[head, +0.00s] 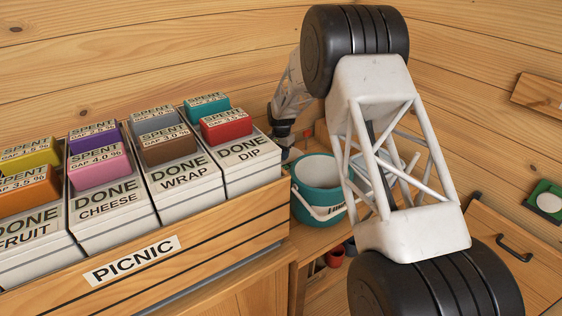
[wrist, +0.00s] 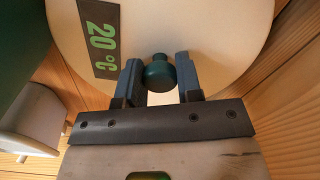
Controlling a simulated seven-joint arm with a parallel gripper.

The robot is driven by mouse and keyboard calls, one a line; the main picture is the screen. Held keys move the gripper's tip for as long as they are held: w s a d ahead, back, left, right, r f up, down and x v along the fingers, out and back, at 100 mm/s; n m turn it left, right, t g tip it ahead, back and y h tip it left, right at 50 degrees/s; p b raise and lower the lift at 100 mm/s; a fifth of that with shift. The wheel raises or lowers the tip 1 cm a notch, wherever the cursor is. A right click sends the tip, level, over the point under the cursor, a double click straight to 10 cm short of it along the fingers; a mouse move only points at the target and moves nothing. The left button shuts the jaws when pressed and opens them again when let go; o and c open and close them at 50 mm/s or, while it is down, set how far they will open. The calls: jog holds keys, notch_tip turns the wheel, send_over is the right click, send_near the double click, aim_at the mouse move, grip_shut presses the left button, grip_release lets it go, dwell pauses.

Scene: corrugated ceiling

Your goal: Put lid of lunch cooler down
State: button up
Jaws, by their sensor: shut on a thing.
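The lunch cooler (head: 316,208) is a teal tub with a white carrying handle, standing right of the picnic crate in the head view. Its top is open and shows a pale inside; my arm hides its right part. The lid (wrist: 221,38) is a cream disc with a green knob (wrist: 159,76) and a "20 °C" label, filling the upper wrist view. My gripper (wrist: 158,71) is shut on the knob, one finger on each side. The lid and my fingertips cannot be made out in the head view.
The picnic crate (head: 225,248) holds several white labelled boxes with coloured blocks on top, close left of the cooler. Wooden walls stand behind. A small red pot (head: 335,257) sits low beneath the cooler. A green item with a white disc (head: 548,202) is at the far right.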

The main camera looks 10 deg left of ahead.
jog(key=shift+f, duration=1.8)
jog(key=shift+f, duration=0.1)
jog(key=o, duration=1)
jog(key=shift+c, duration=0.2)
notch_tip(320, 180, up, 12)
jog(key=shift+r, duration=0.15)
